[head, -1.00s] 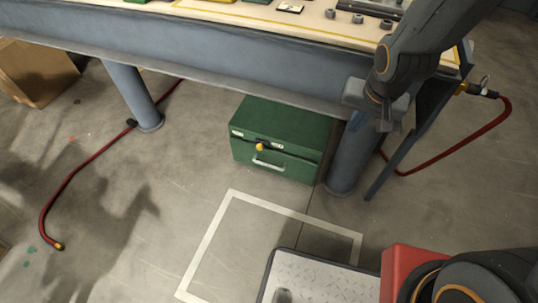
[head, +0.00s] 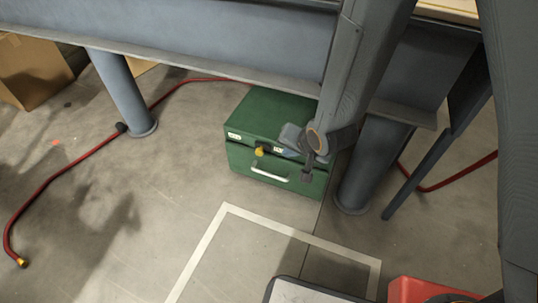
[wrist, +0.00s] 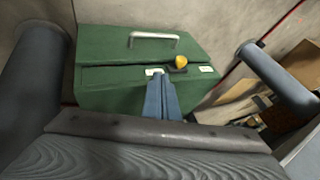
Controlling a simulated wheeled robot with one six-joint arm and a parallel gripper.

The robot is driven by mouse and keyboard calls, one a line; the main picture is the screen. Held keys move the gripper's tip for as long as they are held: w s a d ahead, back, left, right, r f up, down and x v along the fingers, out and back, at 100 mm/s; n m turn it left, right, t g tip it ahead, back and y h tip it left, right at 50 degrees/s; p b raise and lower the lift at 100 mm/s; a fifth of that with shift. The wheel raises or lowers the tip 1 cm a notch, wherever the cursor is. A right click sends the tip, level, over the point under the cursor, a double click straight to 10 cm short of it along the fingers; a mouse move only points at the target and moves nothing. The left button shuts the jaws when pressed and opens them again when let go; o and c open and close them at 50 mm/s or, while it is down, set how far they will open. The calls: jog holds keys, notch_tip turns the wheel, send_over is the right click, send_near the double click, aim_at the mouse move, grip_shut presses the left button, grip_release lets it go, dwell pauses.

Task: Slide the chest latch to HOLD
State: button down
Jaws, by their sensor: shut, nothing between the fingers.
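The green chest (head: 245,165) stands on the floor under the bench; it also shows in the wrist view (wrist: 110,60), seen upside down. Its latch has a yellow knob (head: 260,151), which sits between two small white labels on the front in the head view. The knob also shows in the wrist view (wrist: 181,60). The label wording is too small to read. My gripper (head: 284,152) is at the chest's right front, right of the knob in the head view. In the wrist view its shut, empty fingers (wrist: 157,76) end by one label, apart from the knob.
A blue-grey bench leg (head: 368,170) stands close right of the chest, with the bench edge (head: 200,66) above. A pale handle (head: 269,173) is below the latch. A red hose (head: 60,178) lies left.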

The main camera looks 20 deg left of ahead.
aim_at(261, 149)
jog(key=w+a+f+b, duration=0.4)
jog(key=a+f+b, duration=0.2)
jog(key=a+f, duration=0.1)
jog(key=shift+x, duration=1)
